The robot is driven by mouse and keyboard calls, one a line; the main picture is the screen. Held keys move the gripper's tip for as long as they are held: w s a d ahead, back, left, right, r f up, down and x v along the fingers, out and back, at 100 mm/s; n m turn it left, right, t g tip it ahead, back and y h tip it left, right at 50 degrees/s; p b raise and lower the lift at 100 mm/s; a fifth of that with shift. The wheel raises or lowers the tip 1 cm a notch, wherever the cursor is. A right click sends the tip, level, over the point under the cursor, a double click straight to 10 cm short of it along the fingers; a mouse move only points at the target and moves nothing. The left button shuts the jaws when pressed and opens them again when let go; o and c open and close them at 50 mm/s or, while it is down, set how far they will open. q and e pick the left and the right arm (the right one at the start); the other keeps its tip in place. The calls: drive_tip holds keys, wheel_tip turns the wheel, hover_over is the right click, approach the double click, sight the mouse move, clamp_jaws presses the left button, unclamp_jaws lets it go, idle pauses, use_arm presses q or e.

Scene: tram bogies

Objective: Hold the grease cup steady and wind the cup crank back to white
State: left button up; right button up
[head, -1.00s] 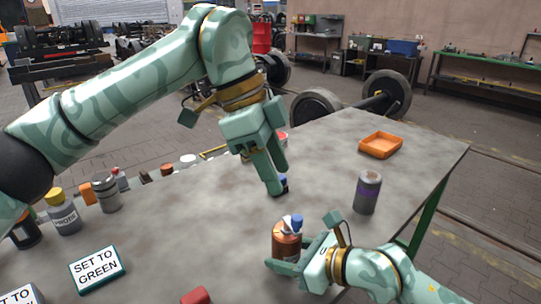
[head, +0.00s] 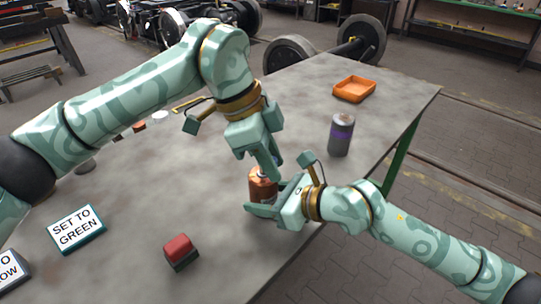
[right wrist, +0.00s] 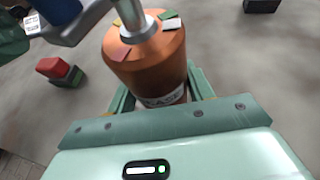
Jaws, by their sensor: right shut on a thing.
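The grease cup (head: 262,187) is a copper-coloured cylinder standing upright near the table's front edge. My right gripper (head: 264,203) is shut around its body. In the right wrist view the cup (right wrist: 150,70) shows yellow, green, white and red marks around the rim of its top. The cup crank (right wrist: 137,22) has a grey hub there, with its arm and blue knob (right wrist: 62,8) off to the upper left. My left gripper (head: 268,165) is right above the cup, pointing down; part of it shows beside the blue knob. Whether its fingers grip the knob is unclear.
A grey can with a purple band (head: 341,135) and an orange tray (head: 354,89) stand to the right. A red and dark green block (head: 181,252) lies in front. Signs stand at left, one reading "SET TO GREEN" (head: 77,229).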

use_arm(q)
clamp_jaws()
drive_tip(key=n, duration=0.1)
drive_tip(key=n+t, duration=0.1)
drive_tip(key=n, duration=0.2)
drive_tip(key=shift+w+d+t, duration=0.35)
drive_tip(key=shift+w+t, duration=0.05)
drive_tip(key=n, duration=0.2)
drive_tip(key=w+n+t, duration=0.1)
drive_tip(key=n, duration=0.1)
drive_tip(key=shift+d+y, duration=0.2)
drive_tip(key=shift+y, duration=0.2)
